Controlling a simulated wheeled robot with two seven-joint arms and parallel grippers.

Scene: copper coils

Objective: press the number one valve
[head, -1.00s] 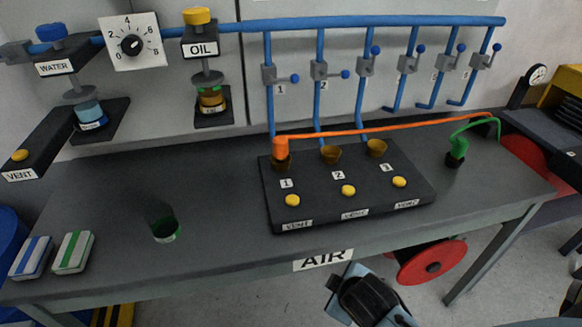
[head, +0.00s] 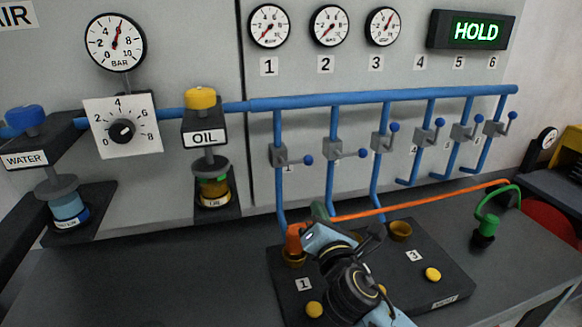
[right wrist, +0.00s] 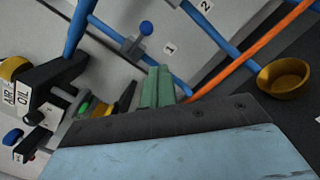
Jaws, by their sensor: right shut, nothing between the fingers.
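The number one valve (head: 278,156) is a grey block on the first thin blue pipe. Its lever ends in a blue ball (head: 308,160) and points right, with a "1" label just below. In the right wrist view the blue ball (right wrist: 146,28) shows beyond my fingers, near the "1" label. My right gripper (head: 318,210) is shut and empty, with green fingertips. In the head view it is below the valve, over the black block beside the orange hose end. In the right wrist view the fingers (right wrist: 157,87) do not touch the lever. My left gripper is not in view.
The black block (head: 450,283) carries brass cups and yellow buttons. An orange hose (head: 420,205) runs right from the first cup, close to my gripper. Other blue-ball valves (head: 334,149) stand to the right. Gauges (head: 269,25) and a green "HOLD" display (head: 479,31) are above.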

